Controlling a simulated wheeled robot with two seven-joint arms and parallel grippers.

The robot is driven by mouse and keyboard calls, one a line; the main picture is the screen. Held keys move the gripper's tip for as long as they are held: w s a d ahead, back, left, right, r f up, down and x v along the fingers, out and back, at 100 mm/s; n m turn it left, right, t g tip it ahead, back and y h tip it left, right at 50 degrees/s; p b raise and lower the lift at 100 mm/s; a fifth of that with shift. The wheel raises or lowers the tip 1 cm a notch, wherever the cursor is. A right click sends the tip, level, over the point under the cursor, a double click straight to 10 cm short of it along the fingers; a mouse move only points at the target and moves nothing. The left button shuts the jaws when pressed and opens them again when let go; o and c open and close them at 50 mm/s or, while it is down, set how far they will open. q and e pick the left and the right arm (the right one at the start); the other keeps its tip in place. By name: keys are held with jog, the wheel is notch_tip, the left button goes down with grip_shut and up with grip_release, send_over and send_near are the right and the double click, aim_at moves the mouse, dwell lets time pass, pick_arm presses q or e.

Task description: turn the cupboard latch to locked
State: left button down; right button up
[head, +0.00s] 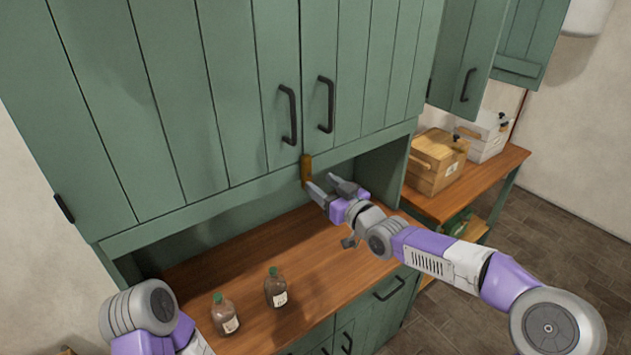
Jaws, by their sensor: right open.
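The green cupboard (170,100) has two closed doors with black handles. The cupboard latch (306,169) is a small brass-coloured piece at the bottom edge where the doors meet, and it looks upright. My right gripper (324,187) is just below and right of the latch, its fingers apart and pointing toward it. One fingertip is close to the latch's lower end; I cannot tell whether they touch. Nothing shows between the fingers. Of my left arm, only links show at the lower left; its gripper is out of the picture.
Two brown bottles with green caps, one left (225,314) and one right (275,287), stand on the wooden counter (240,255) below. A wooden box (436,162) and a white crate (484,138) sit on a side table at the right. The counter's middle is clear.

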jog(key=v, duration=0.2)
jog(key=shift+s+d, duration=0.15)
jog(key=shift+s, duration=0.15)
jog(key=shift+f, duration=0.1)
jog(key=s+f+m+g+h+b, duration=0.1)
jog(key=s+f+m+g, duration=0.15)
jog(key=f, duration=0.85)
jog(key=s+f+m+g+h, duration=0.15)
jog(key=s+f, duration=0.25)
jog(key=f, duration=0.7)
jog(key=s+f+m+g+h+b, duration=0.1)
jog(key=s+f+m+g, duration=0.15)
jog(key=f, duration=0.85)
jog(key=s+d+f+m+g+h, duration=0.1)
jog(key=s+d+f+g, duration=0.1)
jog(key=s+f, duration=0.7)
jog(key=s+d+f+m+g+h, duration=0.2)
jog(key=s+f+g, duration=0.3)
jog(key=s+f, duration=0.4)
jog(key=s+d, duration=0.1)
jog(key=s, duration=0.6)
jog(key=shift+b, duration=0.4)
jog(key=shift+s+d+g, duration=0.1)
jog(key=shift+g, duration=0.15)
